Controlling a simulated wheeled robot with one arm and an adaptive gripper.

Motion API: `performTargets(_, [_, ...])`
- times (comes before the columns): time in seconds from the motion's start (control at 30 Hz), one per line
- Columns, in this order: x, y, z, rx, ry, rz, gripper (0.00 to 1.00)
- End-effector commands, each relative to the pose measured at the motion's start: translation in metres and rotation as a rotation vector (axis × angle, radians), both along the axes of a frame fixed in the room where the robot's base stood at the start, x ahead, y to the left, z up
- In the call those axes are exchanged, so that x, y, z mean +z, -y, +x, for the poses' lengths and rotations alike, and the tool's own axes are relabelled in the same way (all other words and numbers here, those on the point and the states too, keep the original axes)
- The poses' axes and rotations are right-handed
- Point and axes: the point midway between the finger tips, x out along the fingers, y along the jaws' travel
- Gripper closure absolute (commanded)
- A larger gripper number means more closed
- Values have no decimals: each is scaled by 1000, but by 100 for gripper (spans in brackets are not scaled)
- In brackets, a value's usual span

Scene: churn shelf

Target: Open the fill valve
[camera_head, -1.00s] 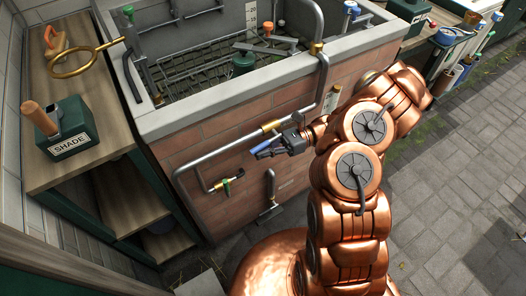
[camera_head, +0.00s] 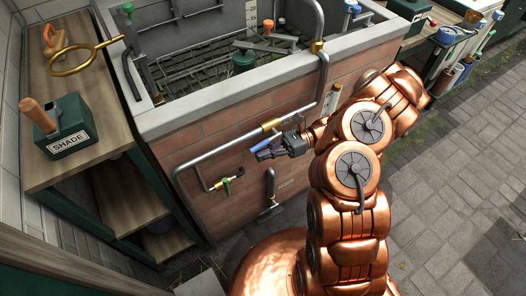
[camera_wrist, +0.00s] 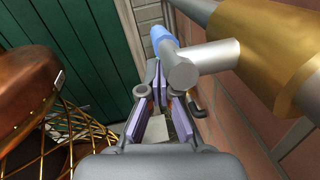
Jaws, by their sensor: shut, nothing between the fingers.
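A grey pipe with a brass collar (camera_head: 270,125) runs along the front of the brick trough. A blue-tipped lever (camera_head: 261,146) on a grey stem sticks out beside the collar; I take it as the fill valve's handle, though no label shows. In the wrist view its blue tip (camera_wrist: 161,38) and stem (camera_wrist: 186,66) lie just beyond and above my fingers. My gripper (camera_head: 272,152) is shut and empty, close against the lever; I cannot tell whether it touches. It also shows in the wrist view (camera_wrist: 161,88).
A small brass tap with a green handle (camera_head: 227,182) ends the pipe lower left. A grey fitting (camera_head: 270,190) stands below. Left are wooden shelves (camera_head: 100,95) with a green SHADE box (camera_head: 67,128) and brass ring (camera_head: 72,70). Paving (camera_head: 460,190) at right is clear.

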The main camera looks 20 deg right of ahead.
Motion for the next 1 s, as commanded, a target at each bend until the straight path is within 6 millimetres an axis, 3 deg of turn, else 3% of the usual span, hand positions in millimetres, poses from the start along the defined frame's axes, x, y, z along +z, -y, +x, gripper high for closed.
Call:
performTargets(0.13, [-31,5,-3,0,-3,0,100])
performTargets(0.7, [-74,71,2,1,-2,-4,100])
performTargets(1.0, [-82,86,3,2,0,-1,100])
